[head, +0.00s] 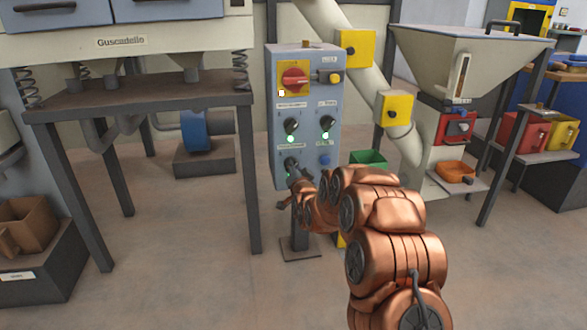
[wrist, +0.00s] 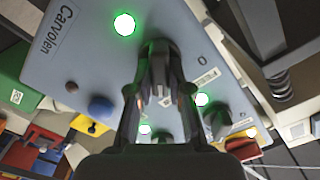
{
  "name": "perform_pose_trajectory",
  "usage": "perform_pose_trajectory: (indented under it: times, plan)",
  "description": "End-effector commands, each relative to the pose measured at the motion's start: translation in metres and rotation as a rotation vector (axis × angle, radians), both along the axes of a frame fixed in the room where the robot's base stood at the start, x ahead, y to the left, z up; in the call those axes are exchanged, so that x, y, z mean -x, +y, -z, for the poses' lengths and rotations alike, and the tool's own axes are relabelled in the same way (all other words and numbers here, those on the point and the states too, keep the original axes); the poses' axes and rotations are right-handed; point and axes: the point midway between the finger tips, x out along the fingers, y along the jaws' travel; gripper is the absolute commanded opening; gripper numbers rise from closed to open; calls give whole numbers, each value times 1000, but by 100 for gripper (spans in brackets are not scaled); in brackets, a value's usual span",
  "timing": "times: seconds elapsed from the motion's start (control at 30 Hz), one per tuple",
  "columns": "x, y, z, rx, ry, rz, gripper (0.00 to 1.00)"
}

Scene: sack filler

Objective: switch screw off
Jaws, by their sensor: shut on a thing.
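The blue-grey control panel (head: 305,90) stands on a post at the centre of the head view. My gripper (head: 296,178) is at its lower left knob (head: 291,163), a dark rotary switch. In the wrist view my gripper (wrist: 160,88) is shut on this dark knob (wrist: 159,48), and the fingers hide part of it. A green lamp (wrist: 124,24) beside the knob is lit.
Two more dark knobs, left (head: 291,125) and right (head: 326,123), have lit green lamps. A red switch (head: 294,79), a yellow button (head: 335,78) and a blue button (head: 325,159) share the panel. A steel table (head: 140,100) stands left; a hopper (head: 465,60) stands right.

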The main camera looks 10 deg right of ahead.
Motion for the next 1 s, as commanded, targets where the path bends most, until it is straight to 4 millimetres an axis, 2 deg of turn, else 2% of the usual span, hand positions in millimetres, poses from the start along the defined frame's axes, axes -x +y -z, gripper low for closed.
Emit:
perform_pose_trajectory:
  times: [0.37, 1.0]
  plan:
    - [0, 1, -4, 113, 2, -1, 0]
    - [0, 3, -5, 690, 3, -3, 0]
